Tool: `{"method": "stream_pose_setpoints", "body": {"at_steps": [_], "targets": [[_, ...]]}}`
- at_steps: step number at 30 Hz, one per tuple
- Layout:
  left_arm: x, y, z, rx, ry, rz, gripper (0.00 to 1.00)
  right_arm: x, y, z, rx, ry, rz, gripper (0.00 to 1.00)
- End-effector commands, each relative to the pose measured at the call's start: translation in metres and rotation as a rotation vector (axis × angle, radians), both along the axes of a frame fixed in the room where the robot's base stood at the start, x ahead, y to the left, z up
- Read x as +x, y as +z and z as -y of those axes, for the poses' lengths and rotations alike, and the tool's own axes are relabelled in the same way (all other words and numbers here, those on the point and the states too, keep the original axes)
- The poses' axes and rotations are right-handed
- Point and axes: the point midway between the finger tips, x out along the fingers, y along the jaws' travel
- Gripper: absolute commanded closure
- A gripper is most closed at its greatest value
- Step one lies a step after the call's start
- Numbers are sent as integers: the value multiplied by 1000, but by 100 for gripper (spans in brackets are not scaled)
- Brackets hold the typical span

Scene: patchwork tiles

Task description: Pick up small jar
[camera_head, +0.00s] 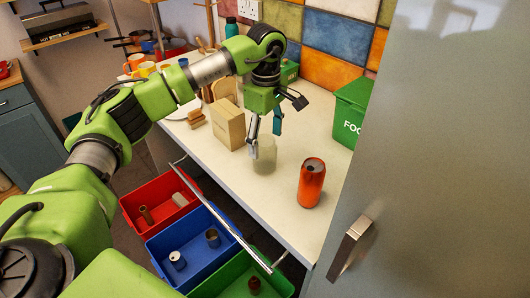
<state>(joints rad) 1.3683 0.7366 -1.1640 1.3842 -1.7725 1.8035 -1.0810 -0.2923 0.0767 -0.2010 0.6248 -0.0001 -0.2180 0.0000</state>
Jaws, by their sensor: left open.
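A small, pale see-through jar (264,158) stands upright on the white worktop (232,170), left of an orange-red can. My left gripper (264,141) is open and points down at the jar. One finger is at the jar's left side near its top, and the other is behind or to the right of its rim. I cannot tell whether either finger touches it. My right gripper is not in view.
An orange-red can (311,183) stands near the front edge, and a beige box (228,124) is left of the jar. A green food bin (350,112) is at the back right. Red (136,202), blue (160,255) and green (215,284) bins sit below the edge. A grey door (450,150) fills the right.

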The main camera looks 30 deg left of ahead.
Motion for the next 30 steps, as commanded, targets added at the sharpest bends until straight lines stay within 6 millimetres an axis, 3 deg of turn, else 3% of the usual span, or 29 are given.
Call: {"method": "stream_pose_setpoints", "body": {"at_steps": [1,6,14,15,20,30], "targets": [[-1,-6,-2,1,2,-5,32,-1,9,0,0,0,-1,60],[-1,-28,-3,1,1,-3,32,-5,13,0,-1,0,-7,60],[0,-34,-3,1,1,0,32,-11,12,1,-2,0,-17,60],[0,-34,-3,1,1,0,34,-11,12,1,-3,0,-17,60],[0,-33,-3,1,1,0,76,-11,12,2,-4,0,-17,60],[0,-32,-3,1,1,1,77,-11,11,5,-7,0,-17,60]]}}
